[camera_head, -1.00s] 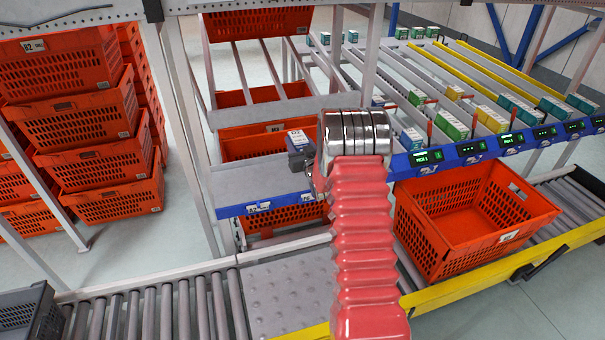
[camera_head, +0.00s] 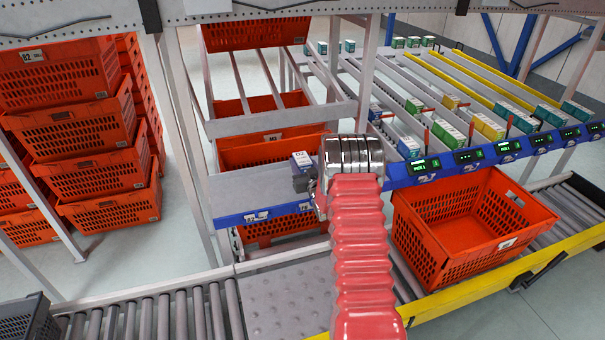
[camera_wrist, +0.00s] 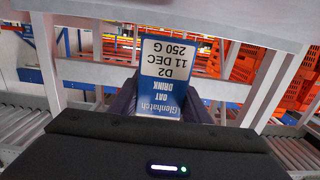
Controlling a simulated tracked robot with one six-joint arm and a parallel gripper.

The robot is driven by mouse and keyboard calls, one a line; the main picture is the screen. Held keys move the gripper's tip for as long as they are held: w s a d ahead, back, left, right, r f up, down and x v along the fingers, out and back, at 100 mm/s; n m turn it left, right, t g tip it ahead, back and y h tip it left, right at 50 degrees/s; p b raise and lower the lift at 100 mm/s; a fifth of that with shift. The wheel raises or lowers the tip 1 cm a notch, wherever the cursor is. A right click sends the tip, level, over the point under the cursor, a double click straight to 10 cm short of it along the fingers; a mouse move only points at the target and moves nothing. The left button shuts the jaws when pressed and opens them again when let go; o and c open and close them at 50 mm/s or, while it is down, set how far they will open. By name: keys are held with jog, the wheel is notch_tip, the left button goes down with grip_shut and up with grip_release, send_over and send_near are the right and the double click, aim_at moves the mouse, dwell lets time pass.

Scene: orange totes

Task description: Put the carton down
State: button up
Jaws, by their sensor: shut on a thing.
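The carton (camera_wrist: 163,77) is blue and white, and its label reads Glenhatch oat drink, 250 G, D2, 11 DEC. It shows upside down in the wrist view, between the dark fingers of my gripper (camera_wrist: 163,105). In the head view the carton (camera_head: 302,160) is at the tip of my gripper (camera_head: 304,180), left of my red arm. It appears in front of the grey shelf with the blue front edge (camera_head: 262,216). My gripper is shut on the carton. I cannot tell whether its underside touches the shelf.
An orange tote (camera_head: 470,225) sits on the roller conveyor at right, by a yellow rail (camera_head: 530,268). A sloped rack at the upper right holds several small cartons (camera_head: 455,136). Stacked orange totes (camera_head: 80,140) stand at left. The grey shelf surface (camera_head: 245,185) is bare left of my gripper.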

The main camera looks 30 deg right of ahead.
jog(key=shift+f, duration=0.2)
jog(key=shift+f, duration=0.1)
jog(key=shift+f, duration=1.75)
jog(key=shift+f, duration=0.15)
jog(key=o, duration=1.2)
jog(key=v, duration=1.2)
